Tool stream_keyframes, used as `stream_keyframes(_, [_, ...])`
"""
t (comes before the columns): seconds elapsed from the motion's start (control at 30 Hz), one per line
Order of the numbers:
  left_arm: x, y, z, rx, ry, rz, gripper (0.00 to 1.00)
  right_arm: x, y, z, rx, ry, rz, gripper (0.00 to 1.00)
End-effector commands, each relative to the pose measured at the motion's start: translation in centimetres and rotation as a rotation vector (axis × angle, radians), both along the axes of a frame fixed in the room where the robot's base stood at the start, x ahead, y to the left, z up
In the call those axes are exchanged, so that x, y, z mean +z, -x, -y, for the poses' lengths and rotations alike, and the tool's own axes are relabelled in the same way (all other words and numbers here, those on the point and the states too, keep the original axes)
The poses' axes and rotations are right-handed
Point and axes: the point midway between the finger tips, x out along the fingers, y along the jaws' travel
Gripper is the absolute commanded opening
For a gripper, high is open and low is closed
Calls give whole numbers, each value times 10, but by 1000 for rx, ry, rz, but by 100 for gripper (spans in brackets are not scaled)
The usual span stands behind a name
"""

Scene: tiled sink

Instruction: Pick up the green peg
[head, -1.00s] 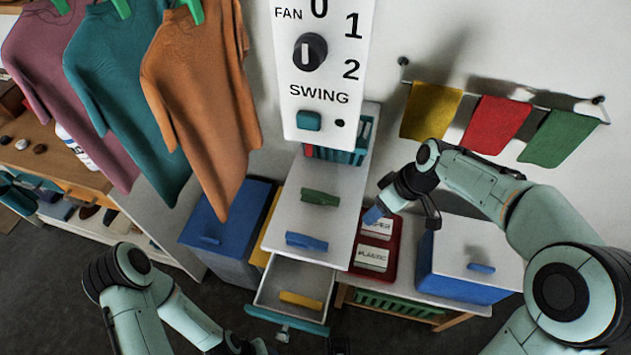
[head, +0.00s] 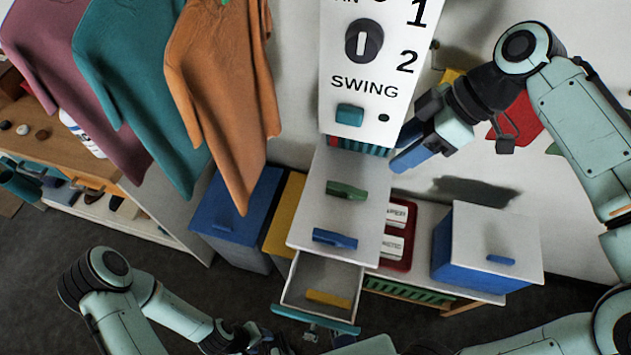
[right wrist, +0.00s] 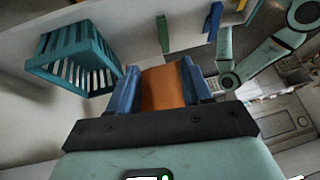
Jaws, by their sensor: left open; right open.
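The green peg (head: 346,190) lies on the grey cabinet top (head: 325,215), just below the fan panel. It also shows in the right wrist view (right wrist: 163,33), at the top, beyond my fingers. My right gripper (head: 408,160) is open and empty, with blue fingers. In the head view it is up and to the right of the green peg, apart from it. The right wrist view shows only an orange shirt behind the gap between its fingers. My left gripper (head: 272,343) is open, low in the head view near the open drawer's front.
A blue peg (head: 335,239) lies nearer on the cabinet top. A yellow peg (head: 328,299) is in the open drawer (head: 297,290). The fan panel (head: 372,85) and hanging shirts (head: 222,75) stand close by. A teal basket (right wrist: 75,62) and blue box (head: 465,250) flank the area.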

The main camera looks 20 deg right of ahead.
Motion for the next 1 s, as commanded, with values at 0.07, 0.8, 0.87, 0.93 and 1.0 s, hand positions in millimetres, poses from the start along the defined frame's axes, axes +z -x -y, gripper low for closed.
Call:
stream_keyframes(0.07, [-1, 0, 0, 0, 0, -1, 52, 3, 4, 1, 10, -5, 7, 49])
stream_keyframes(0.8, [-14, 6, 0, 0, 0, -7, 52, -77, -9, -54, 17, -5, 5, 49])
stream_keyframes(0.87, [-14, 6, 0, 0, 0, -7, 52, -84, -10, -61, 17, -5, 5, 49])
stream_keyframes(0.93, [-15, 6, 0, 0, 0, -8, 52, -92, -12, -67, 15, -4, 5, 49])
stream_keyframes(1.0, [-16, 6, 0, 0, 0, -8, 52, -99, -13, -71, 14, -4, 5, 49])
